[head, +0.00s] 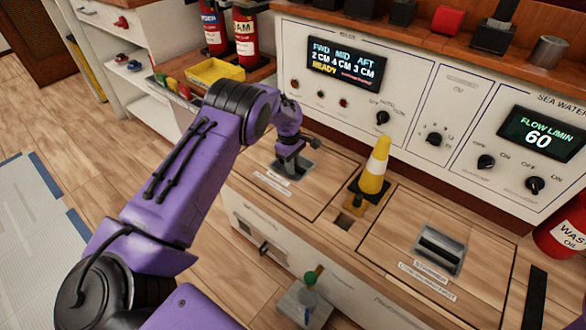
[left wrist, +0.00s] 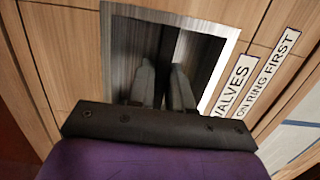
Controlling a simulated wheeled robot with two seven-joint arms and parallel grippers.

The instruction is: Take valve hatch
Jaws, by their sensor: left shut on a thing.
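The valve hatch (head: 316,192) is a wooden panel set in the bench top at the left, with a metal recessed pull. Its label (left wrist: 233,86) reads "VALVES" in the left wrist view. My left gripper (head: 291,166) reaches down into the recess. In the left wrist view, its two fingers (left wrist: 163,80) are inside the metal frame (left wrist: 222,38), closed on the dark handle bar (left wrist: 169,50), which they partly hide. The hatch looks flush with the bench top. My right gripper is not in view.
A control panel (head: 405,105) rises behind. A yellow tray (head: 214,72) and extinguishers (head: 245,35) stand back left.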

